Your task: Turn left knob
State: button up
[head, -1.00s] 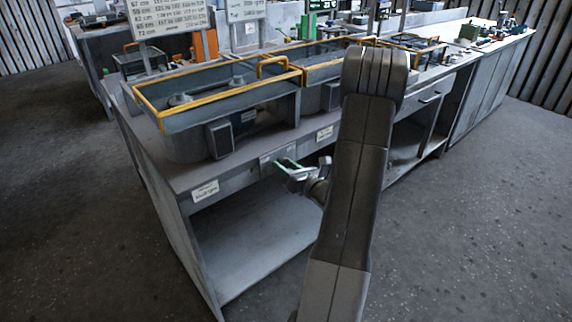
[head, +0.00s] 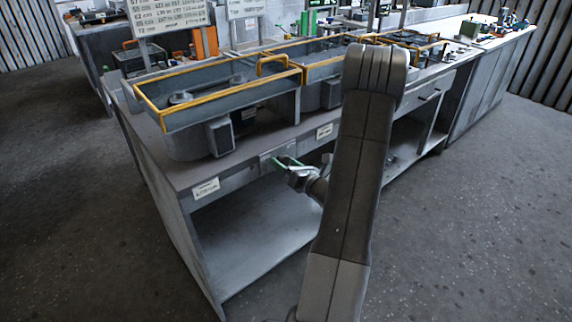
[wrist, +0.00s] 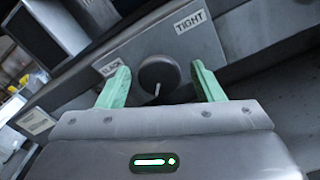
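A round dark knob (wrist: 158,72) with a pale pointer mark on its face sits on the bench's front panel in the wrist view. My gripper (wrist: 160,80) is open, with its two green fingers on either side of the knob and visible gaps between them and it. In the head view my gripper (head: 287,161) is at the bench's front edge. The knob cannot be made out there. A "TIGHT" label (wrist: 188,20) is to the upper right of the knob, and another label (wrist: 108,68) is partly hidden by the left finger.
The grey bench (head: 160,152) carries blower housings with yellow-edged trays (head: 215,90). A small white label (head: 205,189) is on its left front edge. An open shelf (head: 245,240) lies below the panel. The floor in front is clear.

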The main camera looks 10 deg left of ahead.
jog(key=v, duration=1.3)
jog(key=shift+s+d+b, duration=0.25)
jog(key=shift+d+b, duration=0.05)
jog(key=shift+b, duration=0.05)
jog(key=x, duration=1.4)
jog(key=shift+p, duration=0.35)
jog(key=shift+s+d, duration=0.1)
jog(key=shift+d, duration=0.05)
